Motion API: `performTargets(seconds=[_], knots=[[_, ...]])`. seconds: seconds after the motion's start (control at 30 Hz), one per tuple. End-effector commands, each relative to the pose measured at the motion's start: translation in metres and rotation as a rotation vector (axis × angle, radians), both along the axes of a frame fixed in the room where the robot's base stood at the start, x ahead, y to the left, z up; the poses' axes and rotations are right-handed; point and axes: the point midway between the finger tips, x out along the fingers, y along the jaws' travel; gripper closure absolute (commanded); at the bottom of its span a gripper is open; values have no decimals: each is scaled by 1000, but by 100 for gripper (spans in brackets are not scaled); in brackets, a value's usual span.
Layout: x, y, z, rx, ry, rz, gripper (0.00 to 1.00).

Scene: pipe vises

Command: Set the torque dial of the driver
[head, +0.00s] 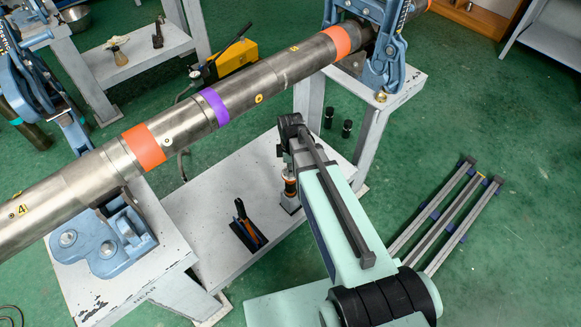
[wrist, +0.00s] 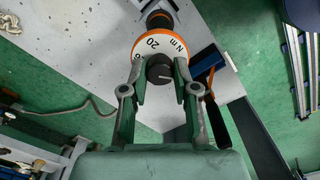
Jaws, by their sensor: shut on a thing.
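The driver (head: 290,188) stands on the low shelf between the two pipe stands, with an orange band showing just beyond my arm. In the wrist view its white, orange-rimmed scale (wrist: 151,43) reads "20" and "Nm", and its black body (wrist: 158,20) runs off the top. The dark torque dial (wrist: 159,66) has a pale pointer line and sits between my fingertips. My gripper (wrist: 160,72) is shut on this dial, one finger on each side. Part of the scale is hidden behind the fingers. In the head view my arm hides much of the driver.
A black holder with an orange-handled tool (head: 246,228) stands left of the driver. The long steel pipe (head: 255,88) passes above the shelf (head: 205,215), held in blue vises (head: 105,240). A yellow pump (head: 228,60) lies behind the pipe. Folded rails (head: 440,218) lie on the floor at right.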

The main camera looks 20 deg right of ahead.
Motion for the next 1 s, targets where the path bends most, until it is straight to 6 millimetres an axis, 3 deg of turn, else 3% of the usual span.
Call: performTargets(seconds=[0.1, 0.13, 0.2, 0.67, 1.0], knots=[[0, 0, 0, 0, 0, -1, 100], [0, 0, 0, 0, 0, -1, 64], [0, 0, 0, 0, 0, -1, 45], [0, 0, 7, 0, -2, -2, 45], [0, 0, 59, 0, -3, -1, 45]])
